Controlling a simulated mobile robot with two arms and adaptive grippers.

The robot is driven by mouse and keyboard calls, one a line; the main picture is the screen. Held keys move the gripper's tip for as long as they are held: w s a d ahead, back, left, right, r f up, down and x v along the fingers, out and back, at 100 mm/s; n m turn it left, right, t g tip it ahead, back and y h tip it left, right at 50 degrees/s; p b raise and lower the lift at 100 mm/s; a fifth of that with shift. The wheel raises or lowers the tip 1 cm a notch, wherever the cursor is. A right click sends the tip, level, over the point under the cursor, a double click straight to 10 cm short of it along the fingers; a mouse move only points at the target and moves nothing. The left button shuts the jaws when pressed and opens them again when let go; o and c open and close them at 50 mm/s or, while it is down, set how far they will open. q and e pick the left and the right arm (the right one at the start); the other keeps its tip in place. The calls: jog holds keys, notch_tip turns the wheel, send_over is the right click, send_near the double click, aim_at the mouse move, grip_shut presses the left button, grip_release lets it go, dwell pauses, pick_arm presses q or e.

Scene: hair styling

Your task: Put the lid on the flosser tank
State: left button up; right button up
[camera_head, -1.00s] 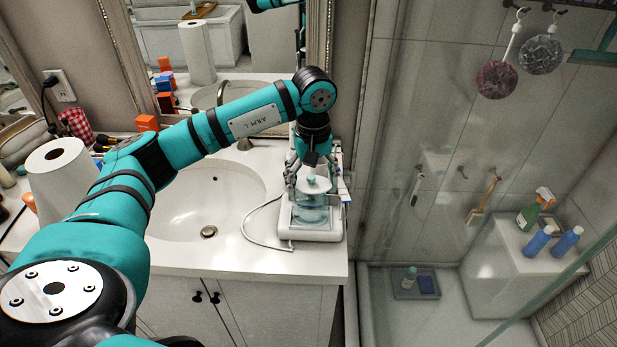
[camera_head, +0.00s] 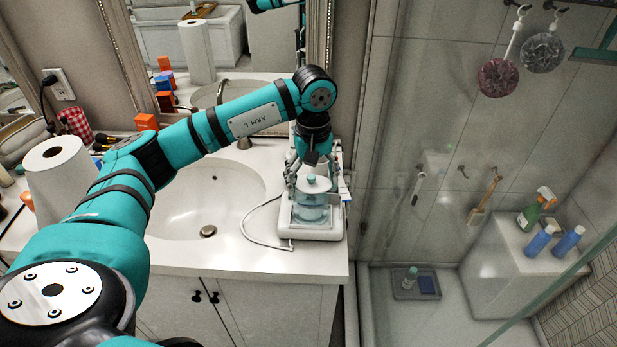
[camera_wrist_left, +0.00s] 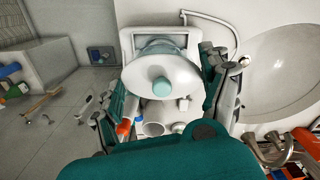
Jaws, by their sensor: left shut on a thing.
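The flosser's white base (camera_head: 315,234) stands on the right end of the counter, with the clear bluish tank (camera_head: 310,213) on it. The white lid (camera_head: 313,188) with its pale teal knob is at the top of the tank. In the left wrist view the round lid (camera_wrist_left: 178,72) shows between the fingers and covers most of the tank (camera_wrist_left: 160,44). My left gripper (camera_head: 313,182) is shut on the lid from above. I cannot tell whether the lid is fully seated or slightly above the rim. My right gripper is not in view.
The sink (camera_head: 190,205) is left of the flosser, and a white hose (camera_head: 250,220) curves between them. A paper towel roll (camera_head: 60,170) stands at the far left. The glass shower lies to the right. Small items stand behind the flosser.

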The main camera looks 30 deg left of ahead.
pick_arm(q)
jog(key=o, duration=0.8)
jog(key=shift+r, duration=0.1)
jog(key=shift+r+p, duration=2)
jog(key=shift+r, duration=1.4)
grip_shut()
